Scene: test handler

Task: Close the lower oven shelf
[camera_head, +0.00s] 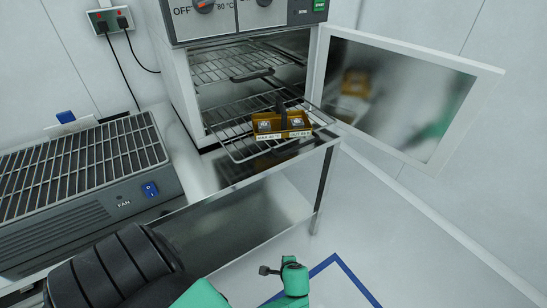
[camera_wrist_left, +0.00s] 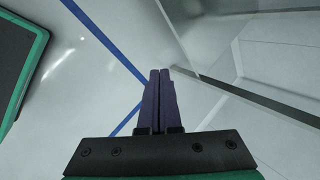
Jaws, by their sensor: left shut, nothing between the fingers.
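The lower oven shelf (camera_head: 240,150), a wire rack, is slid out past the front of the oven (camera_head: 180,75). A gold-brown tray (camera_head: 283,123) with small parts and white labels sits on it. The upper wire shelf (camera_head: 218,66) is inside the oven. The oven door (camera_head: 497,76) stands wide open to the right. My left gripper (camera_wrist_left: 160,74) is shut and empty in the wrist view, with its dark fingers together over the floor. In the head view my green arm parts are below and in front of the bench, apart from the shelf. My right gripper is out of view.
A steel bench (camera_head: 190,165) carries the oven, its front edge below the shelf. A grey fan unit (camera_head: 95,213) with a grille top stands left of it. Sockets with cables (camera_head: 110,20) are on the wall. The floor (camera_head: 390,235) at right is open, with blue tape.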

